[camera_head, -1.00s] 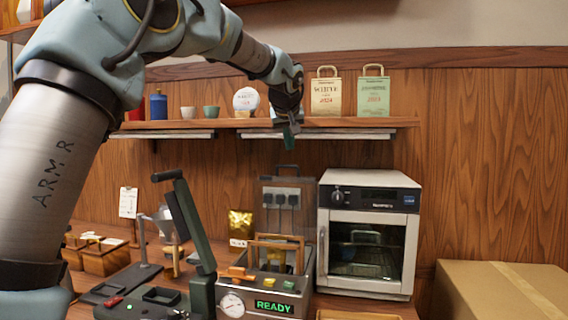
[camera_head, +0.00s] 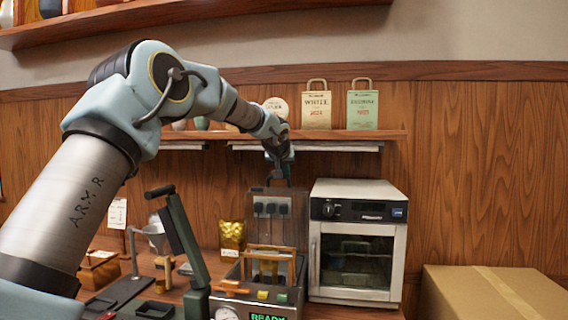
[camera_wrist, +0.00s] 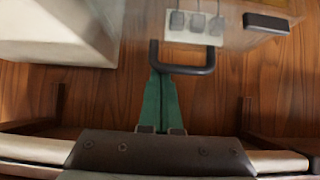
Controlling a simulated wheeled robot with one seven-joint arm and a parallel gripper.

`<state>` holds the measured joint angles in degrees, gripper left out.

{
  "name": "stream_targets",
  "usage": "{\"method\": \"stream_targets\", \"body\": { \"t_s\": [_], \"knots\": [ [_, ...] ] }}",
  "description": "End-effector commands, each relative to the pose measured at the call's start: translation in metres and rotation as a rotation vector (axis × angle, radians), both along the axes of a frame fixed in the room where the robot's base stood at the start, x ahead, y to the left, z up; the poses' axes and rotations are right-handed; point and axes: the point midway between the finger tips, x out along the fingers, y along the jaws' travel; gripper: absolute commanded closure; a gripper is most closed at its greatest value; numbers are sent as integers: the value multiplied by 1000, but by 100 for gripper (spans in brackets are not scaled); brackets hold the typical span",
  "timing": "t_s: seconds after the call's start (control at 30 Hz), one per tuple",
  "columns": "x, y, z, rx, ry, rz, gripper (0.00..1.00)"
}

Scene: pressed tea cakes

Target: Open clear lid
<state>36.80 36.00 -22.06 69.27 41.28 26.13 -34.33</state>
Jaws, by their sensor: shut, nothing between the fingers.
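The clear lid (camera_head: 278,232) stands upright at the back of the steel machine (camera_head: 262,297) with the READY display. In the wrist view the lid (camera_wrist: 130,22) is a see-through pane with a dark loop handle (camera_wrist: 184,70). My gripper (camera_head: 281,176) is just above the lid's top edge. In the wrist view its green fingers (camera_wrist: 159,84) are together and empty, with their tips at the handle's bar. I cannot tell whether they touch it. In the head view my gripper partly hides the handle.
A white oven (camera_head: 316,250) stands right of the machine. A shelf (camera_head: 350,135) with paper bags (camera_head: 317,108) runs behind my wrist. A dark green press lever (camera_head: 184,240) rises at left. A cardboard box (camera_head: 470,295) sits at right.

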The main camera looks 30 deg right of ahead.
Motion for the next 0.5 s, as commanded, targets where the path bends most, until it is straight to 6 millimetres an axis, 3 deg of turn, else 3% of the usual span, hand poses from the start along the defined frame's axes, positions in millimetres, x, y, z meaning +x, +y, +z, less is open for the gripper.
{"method": "stream_targets", "body": {
  "t_s": [0.5],
  "knots": [
    [1, -1, -5, -5, -5, 0, 100]
  ]
}}
